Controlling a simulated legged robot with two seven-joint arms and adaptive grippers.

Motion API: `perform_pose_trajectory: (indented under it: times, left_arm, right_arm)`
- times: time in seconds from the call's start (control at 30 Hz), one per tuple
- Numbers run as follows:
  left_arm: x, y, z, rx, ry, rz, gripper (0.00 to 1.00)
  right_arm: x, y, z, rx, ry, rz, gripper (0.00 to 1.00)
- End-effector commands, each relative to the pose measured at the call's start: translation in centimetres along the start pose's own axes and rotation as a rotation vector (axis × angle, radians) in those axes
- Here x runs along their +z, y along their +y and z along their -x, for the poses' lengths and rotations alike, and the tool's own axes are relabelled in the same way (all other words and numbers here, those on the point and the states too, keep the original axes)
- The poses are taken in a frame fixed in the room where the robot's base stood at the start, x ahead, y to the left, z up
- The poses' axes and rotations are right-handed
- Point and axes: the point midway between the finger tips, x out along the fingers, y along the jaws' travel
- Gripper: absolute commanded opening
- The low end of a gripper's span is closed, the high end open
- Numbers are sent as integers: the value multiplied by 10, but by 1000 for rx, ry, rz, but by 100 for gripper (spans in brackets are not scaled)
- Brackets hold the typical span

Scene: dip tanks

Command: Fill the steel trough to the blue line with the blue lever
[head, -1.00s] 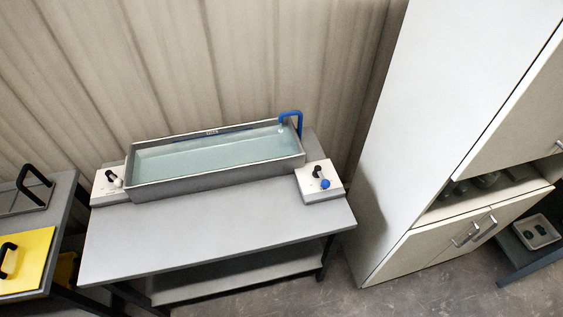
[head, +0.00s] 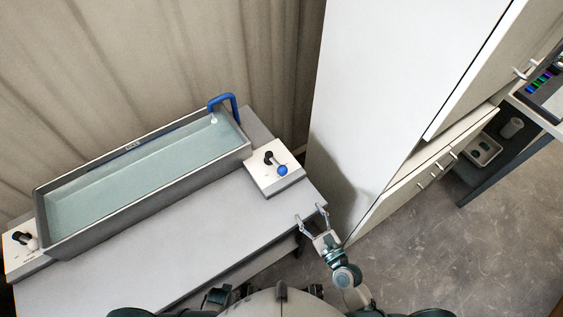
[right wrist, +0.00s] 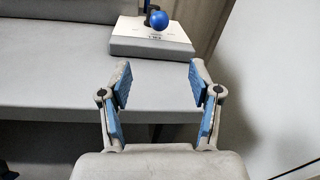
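The steel trough (head: 60,243) stands on the grey table and holds pale blue-green water (head: 140,172). A blue spout (head: 224,104) bends over its right end, with a small bright spot below its mouth. The blue line is hard to make out at the far inner wall. The blue lever (head: 282,170), with a round blue knob, sits on a white box right of the trough; its knob also shows in the right wrist view (right wrist: 159,20). My right gripper (head: 312,212) is open and empty at the table's right front corner, apart from the lever. My left gripper is not seen.
The table top (head: 190,240) in front is clear. A tall white cabinet (head: 375,90) stands close on the right, its lower doors near my right gripper.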

Motion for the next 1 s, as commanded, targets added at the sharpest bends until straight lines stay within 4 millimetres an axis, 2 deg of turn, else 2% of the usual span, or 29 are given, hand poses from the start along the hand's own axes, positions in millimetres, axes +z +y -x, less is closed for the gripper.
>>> perform_pose_trajectory:
  times: [0.13,0.27,0.7,0.83,1.0]
  left_arm:
    - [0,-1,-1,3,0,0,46]
    - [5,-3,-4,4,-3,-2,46]
    - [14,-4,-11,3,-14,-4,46]
    - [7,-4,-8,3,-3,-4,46]
    - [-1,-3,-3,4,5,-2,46]
  right_arm:
    - [6,1,-9,-4,-11,-18,63]
    - [8,3,-29,-5,-12,-15,63]
    - [5,2,-132,-2,-8,-12,63]
    - [5,1,-154,-2,-7,-14,63]
    - [5,2,-172,-2,-6,-13,63]
